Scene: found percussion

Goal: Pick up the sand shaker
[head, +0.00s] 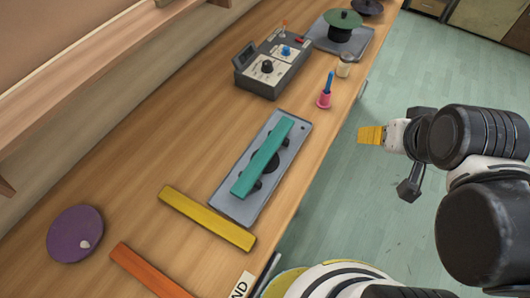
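A small jar with pale tan contents (344,66), which looks like the sand shaker, stands upright on the wooden bench near its right edge. It is small in the picture, so its details are unclear. My gripper (371,135) is out over the floor, to the right of the bench and below the jar in the picture. It is apart from the jar, and its yellow tip points left. The tip is seen edge-on, so I cannot tell whether the fingers are open or shut.
A pink and blue handbell (325,92) stands close beside the jar. A grey control box (273,68) lies left of it, and a green disc (344,19) on a tray is behind. A teal bar (263,158) and yellow bar (206,217) lie nearer.

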